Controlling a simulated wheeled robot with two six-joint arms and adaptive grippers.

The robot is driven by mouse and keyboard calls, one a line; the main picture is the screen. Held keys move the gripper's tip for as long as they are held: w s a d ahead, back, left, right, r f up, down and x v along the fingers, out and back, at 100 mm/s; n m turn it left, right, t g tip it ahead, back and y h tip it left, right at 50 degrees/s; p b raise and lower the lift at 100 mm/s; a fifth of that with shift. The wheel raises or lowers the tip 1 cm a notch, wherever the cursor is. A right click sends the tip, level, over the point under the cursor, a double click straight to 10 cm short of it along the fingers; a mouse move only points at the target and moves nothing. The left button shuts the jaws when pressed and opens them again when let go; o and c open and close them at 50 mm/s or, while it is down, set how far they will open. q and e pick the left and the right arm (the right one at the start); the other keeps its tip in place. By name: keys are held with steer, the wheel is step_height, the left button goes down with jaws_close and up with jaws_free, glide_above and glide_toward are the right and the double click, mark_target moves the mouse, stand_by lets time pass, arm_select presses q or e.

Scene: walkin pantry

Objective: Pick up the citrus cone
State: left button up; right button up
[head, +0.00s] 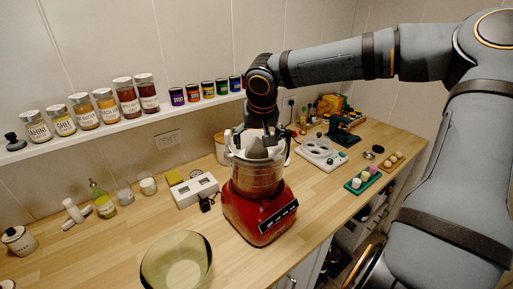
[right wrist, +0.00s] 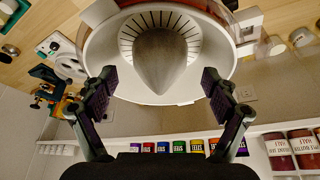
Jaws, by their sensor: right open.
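The citrus cone (head: 258,150) is a grey pointed dome in the white bowl on top of a red-based machine (head: 258,216). In the right wrist view the cone (right wrist: 160,62) sits in the middle of the white slotted bowl (right wrist: 148,97), its tip toward the camera. My right gripper (head: 258,132) is just above the bowl, pointing down. In the right wrist view its two fingers (right wrist: 158,80) are spread wide on either side of the cone, with a gap to it on each side. The exact height above the cone is hard to tell. My left gripper is out of view.
A wall shelf (head: 110,130) with several labelled jars runs behind the machine.

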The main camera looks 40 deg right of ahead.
steer(key=shift+w+d+f, duration=0.15)
steer(key=shift+f, duration=0.45)
steer(key=shift+w+d+f, duration=0.15)
steer(key=shift+w+f, duration=0.1)
steer(key=shift+f, duration=0.05)
steer(key=shift+s+r, duration=0.1)
steer(key=c, duration=0.5)
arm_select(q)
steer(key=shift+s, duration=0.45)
arm_select(e)
steer(key=c, duration=0.8)
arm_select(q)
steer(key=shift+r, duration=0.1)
arm_select(e)
steer(key=shift+o, duration=0.2)
steer(key=shift+r, duration=0.1)
